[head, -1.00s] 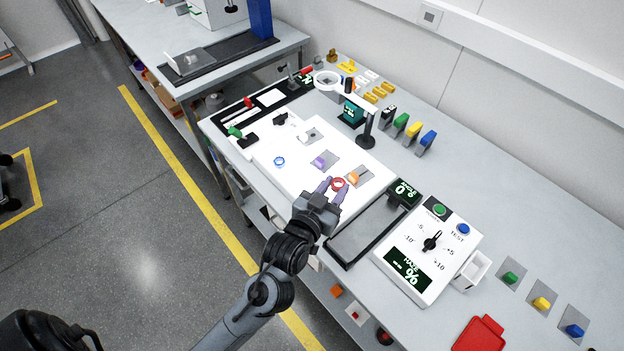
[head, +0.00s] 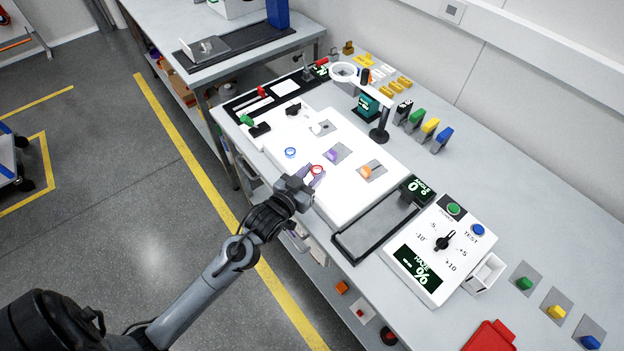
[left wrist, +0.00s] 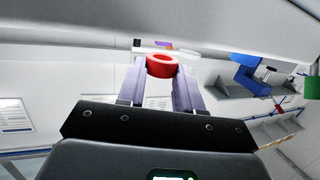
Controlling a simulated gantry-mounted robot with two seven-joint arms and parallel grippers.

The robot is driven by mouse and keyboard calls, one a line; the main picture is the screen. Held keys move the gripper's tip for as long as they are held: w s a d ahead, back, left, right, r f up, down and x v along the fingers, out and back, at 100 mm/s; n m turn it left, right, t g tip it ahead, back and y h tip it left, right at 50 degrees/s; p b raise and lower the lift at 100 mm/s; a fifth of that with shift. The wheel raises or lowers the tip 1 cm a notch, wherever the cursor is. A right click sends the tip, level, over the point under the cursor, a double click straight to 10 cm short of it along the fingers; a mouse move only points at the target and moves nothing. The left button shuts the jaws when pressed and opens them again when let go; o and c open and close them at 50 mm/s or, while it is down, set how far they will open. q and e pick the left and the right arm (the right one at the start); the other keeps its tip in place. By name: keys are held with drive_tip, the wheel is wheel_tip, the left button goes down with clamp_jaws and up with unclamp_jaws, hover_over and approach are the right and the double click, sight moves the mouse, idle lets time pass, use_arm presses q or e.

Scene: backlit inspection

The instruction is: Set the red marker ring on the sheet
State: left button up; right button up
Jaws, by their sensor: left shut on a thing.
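The red marker ring (head: 316,170) is between the fingertips of my left gripper (head: 312,176), which is shut on it. In the left wrist view the red ring (left wrist: 162,66) sits between the two pale purple fingers. The white sheet (head: 345,205) is the bright panel on the bench. In the head view the gripper and ring show over the sheet's near edge; I cannot tell the height of the ring above it. My right gripper is not in view.
A blue ring (head: 290,152) lies on the sheet. A purple piece (head: 331,155) and an orange piece (head: 366,171) stand on grey squares there. A magnifier stand (head: 379,135) rises behind the sheet. A haze meter (head: 436,250) stands to the right.

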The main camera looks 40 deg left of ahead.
use_arm(q)
drive_tip(key=shift+f, duration=1.1)
drive_tip(key=shift+f, duration=0.15)
drive_tip(key=o, duration=1)
